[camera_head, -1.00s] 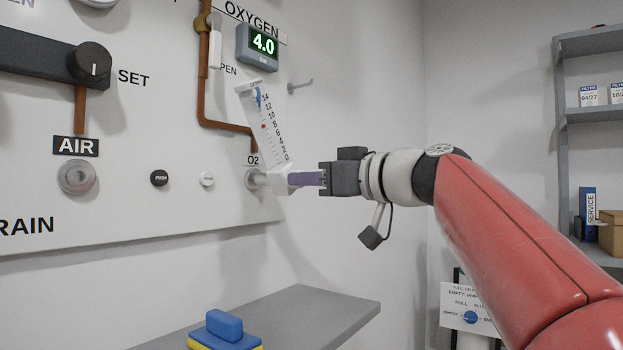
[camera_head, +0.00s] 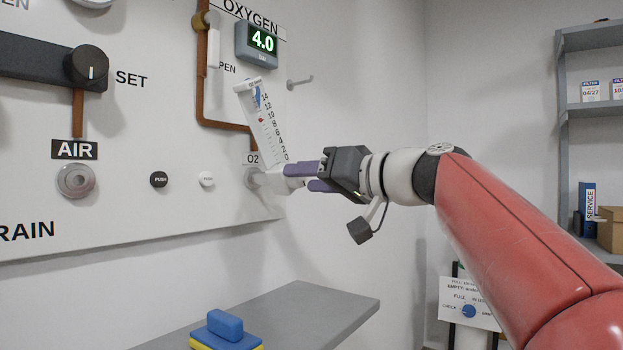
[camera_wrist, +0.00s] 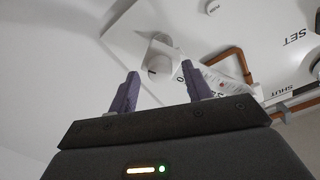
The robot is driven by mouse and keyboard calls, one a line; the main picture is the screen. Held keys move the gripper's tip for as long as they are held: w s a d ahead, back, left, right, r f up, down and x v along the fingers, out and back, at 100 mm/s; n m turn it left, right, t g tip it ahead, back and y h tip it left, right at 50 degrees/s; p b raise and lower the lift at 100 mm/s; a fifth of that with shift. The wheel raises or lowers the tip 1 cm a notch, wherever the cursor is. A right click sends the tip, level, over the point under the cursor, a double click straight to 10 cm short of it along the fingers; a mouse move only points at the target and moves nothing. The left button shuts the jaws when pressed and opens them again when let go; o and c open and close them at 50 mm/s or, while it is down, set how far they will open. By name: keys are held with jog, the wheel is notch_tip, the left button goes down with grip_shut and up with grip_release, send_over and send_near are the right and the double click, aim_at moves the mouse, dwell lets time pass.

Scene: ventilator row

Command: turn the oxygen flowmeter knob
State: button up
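The oxygen flowmeter (camera_head: 268,120) is a tilted white scale tube mounted on the wall panel by the O2 outlet. In the wrist view its white knob (camera_wrist: 160,62) shows with a dark mark, ahead of and between my fingertips. My gripper (camera_head: 298,178) has two purple fingers reaching toward the flowmeter's lower end, where they partly hide the knob. The wrist view shows my gripper (camera_wrist: 162,80) with its fingers apart and a gap on both sides of the knob. Contact with the knob cannot be made out. The oxygen display (camera_head: 263,41) reads 4.0.
A grey shelf (camera_head: 300,310) below the panel carries a blue and yellow block (camera_head: 225,328). A small hook (camera_head: 299,82) sticks out right of the display. The AIR outlet (camera_head: 76,180) is at the left. Grey shelving (camera_head: 590,125) stands at the far right.

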jog(key=v, duration=0.7)
jog(key=shift+s+d, duration=0.25)
jog(key=shift+d, duration=0.05)
jog(key=s+d+f+m+g+h+p, duration=0.1)
jog(key=s+f+h, duration=0.3)
jog(key=f, duration=0.8)
jog(key=s+d+f+m+g+h+p, duration=0.2)
jog(key=s+d+f+g+h+p, duration=0.1)
jog(key=s+f, duration=0.6)
jog(key=s+d+f+m+g+h+p, duration=0.1)
jog(key=s+f+h, duration=0.5)
jog(key=f, duration=1)
jog(key=d+m+p, duration=0.1)
jog(key=d+p, duration=0.1)
jog(key=p, duration=0.1)
jog(key=shift+s+g+h, duration=0.3)
jog(key=shift+g, duration=0.1)
jog(key=shift+r, duration=0.15)
